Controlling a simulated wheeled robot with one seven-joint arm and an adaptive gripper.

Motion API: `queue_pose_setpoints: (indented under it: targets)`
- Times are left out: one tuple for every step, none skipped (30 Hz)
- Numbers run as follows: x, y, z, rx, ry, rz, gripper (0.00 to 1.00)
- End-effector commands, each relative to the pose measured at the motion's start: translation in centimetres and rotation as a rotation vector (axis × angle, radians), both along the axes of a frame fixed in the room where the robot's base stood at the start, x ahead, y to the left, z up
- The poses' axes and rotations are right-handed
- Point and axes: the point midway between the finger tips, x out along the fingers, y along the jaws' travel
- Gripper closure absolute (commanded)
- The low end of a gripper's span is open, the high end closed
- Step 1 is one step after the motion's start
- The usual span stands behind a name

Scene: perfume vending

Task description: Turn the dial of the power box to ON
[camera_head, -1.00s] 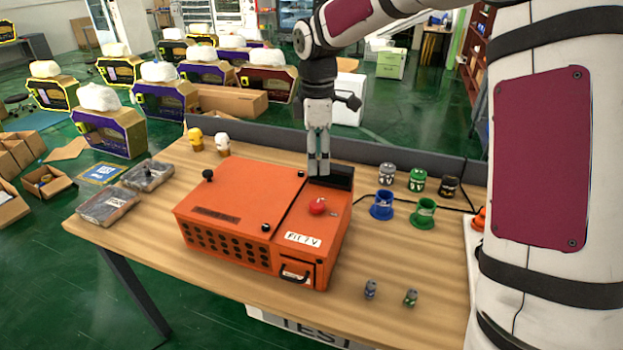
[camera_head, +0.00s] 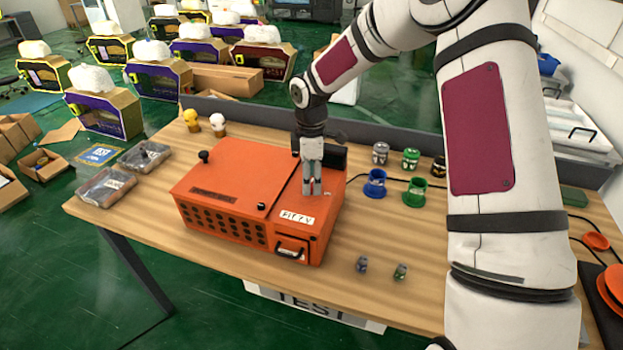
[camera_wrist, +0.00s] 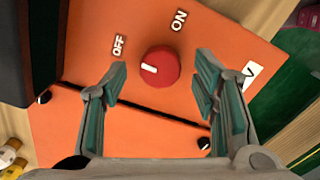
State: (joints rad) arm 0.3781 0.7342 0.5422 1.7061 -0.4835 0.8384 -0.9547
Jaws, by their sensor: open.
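The power box (camera_head: 235,167) is an orange box on the wooden table, with a dark block at its back right. Its red dial (camera_wrist: 160,66) is round, with a white mark pointing toward the OFF label (camera_wrist: 118,46). The ON label (camera_wrist: 180,20) is at the upper right of the dial in the wrist view. My gripper (camera_head: 312,193) points down over the right part of the box and mostly hides the dial in the head view. In the wrist view my gripper (camera_wrist: 160,88) is open, its fingertips to either side of the dial and holding nothing.
Blue (camera_head: 375,184) and green (camera_head: 414,192) cups stand right of the box, with small jars behind. Two tiny jars sit near the front edge. Grey packages (camera_head: 105,187) lie at the left. A low grey panel (camera_head: 255,117) runs along the table's back.

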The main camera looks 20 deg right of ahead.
Motion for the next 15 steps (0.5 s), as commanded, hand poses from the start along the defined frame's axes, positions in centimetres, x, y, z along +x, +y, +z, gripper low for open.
queue_pose_setpoints:
  targets:
    - [-0.06, 0.05, -0.34, 0.000, 0.001, 0.001, 0.46]
    - [-0.05, 0.05, -0.50, 0.000, 0.001, 0.001, 0.46]
    - [-0.05, 0.05, -0.68, 0.000, 0.001, 0.001, 0.46]
    - [-0.04, 0.05, -0.77, 0.000, 0.001, 0.001, 0.46]
    - [-0.02, 0.06, -0.84, 0.000, 0.000, 0.001, 0.46]
    - [-0.01, 0.05, -0.89, 0.000, 0.000, 0.001, 0.46]
    - [0.00, 0.05, -0.90, 0.000, 0.000, 0.001, 0.46]
    - [0.01, 0.05, -0.91, 0.000, 0.000, 0.001, 0.46]
    - [0.01, 0.05, -0.90, 0.000, -0.001, 0.001, 0.46]
    - [0.01, 0.05, -0.90, 0.000, -0.001, 0.001, 0.46]
    - [0.01, 0.05, -0.89, 0.000, -0.001, 0.001, 0.46]
    - [0.01, 0.04, -0.88, 0.000, -0.001, 0.000, 0.46]
    - [0.01, 0.04, -0.88, 0.000, -0.001, 0.000, 0.50]
    - [0.01, 0.04, -0.88, 0.000, 0.000, 0.000, 0.57]
    - [0.01, 0.04, -0.88, 0.000, 0.000, 0.000, 0.66]
